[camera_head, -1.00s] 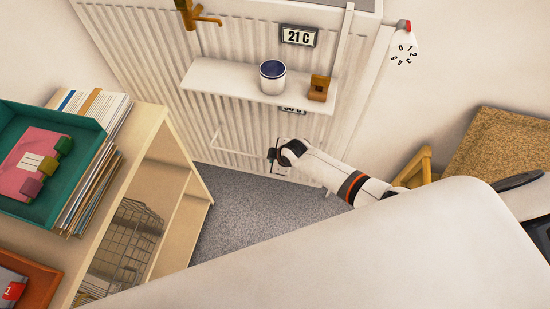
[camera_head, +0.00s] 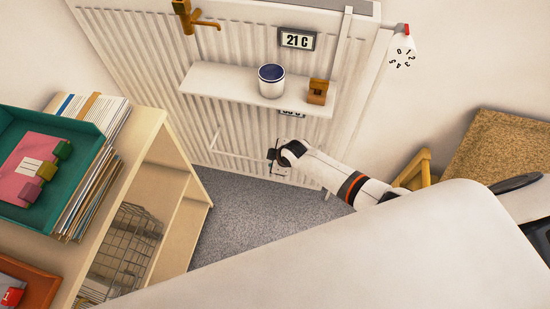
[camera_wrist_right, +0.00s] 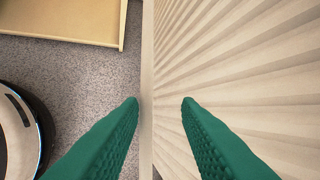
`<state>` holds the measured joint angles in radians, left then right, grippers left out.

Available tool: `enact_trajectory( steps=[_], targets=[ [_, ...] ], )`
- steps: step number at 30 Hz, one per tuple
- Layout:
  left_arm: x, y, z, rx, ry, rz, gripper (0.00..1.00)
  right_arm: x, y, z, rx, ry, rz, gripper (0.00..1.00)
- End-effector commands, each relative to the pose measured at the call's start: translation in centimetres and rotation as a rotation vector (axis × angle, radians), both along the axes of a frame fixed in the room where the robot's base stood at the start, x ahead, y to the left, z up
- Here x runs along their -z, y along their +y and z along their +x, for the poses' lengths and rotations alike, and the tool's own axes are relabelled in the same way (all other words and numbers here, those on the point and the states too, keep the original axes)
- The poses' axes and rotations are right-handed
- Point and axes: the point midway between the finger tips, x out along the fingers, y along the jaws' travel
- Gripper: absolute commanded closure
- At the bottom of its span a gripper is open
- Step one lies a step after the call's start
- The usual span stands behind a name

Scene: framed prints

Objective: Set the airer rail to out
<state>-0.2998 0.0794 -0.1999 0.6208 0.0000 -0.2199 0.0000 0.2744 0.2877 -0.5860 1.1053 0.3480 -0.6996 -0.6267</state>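The airer rail (camera_head: 240,156) is a thin white bar on the front of the white ribbed radiator (camera_head: 235,120), low down under the shelf. My right gripper (camera_head: 273,157) comes in from the right and is at the rail's right end in the head view. In the right wrist view, the pale rail (camera_wrist_right: 147,60) runs upright between the green fingertips of my right gripper (camera_wrist_right: 162,100). The fingers are apart, with the rail closer to the left one and a gap on the right. My left gripper is out of view.
A white shelf (camera_head: 225,88) above the rail holds a blue-topped white pot (camera_head: 271,82) and a wooden block (camera_head: 318,92). A bookcase (camera_head: 150,135) stands at left. Grey carpet (camera_head: 240,220) is clear below. A dark round device (camera_wrist_right: 20,130) lies on the floor.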

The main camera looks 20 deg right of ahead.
Motion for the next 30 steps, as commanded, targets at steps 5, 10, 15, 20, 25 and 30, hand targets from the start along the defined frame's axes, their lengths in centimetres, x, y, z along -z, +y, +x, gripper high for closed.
enact_trajectory(
  steps=[5, 10, 15, 20, 25, 30],
  targets=[
    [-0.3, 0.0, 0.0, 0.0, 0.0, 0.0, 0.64, -0.7, -0.1, -0.4, -0.001, 0.001, 0.002, 0.7],
    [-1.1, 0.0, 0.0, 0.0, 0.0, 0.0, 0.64, -3.1, -0.5, -1.7, -0.002, 0.0, 0.001, 0.7],
    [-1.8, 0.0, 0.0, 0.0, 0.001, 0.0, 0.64, -6.2, -1.0, -3.3, -0.003, -0.002, 0.0, 0.7],
    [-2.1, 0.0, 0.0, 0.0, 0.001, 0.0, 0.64, -8.6, -1.4, -4.7, -0.003, -0.002, -0.001, 0.7],
    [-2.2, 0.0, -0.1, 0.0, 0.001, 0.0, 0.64, -10.1, -1.7, -5.5, -0.001, -0.001, -0.001, 0.7],
    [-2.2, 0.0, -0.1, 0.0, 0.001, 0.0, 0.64, -10.5, -1.8, -5.7, 0.0, -0.001, 0.0, 0.7]
  ],
)
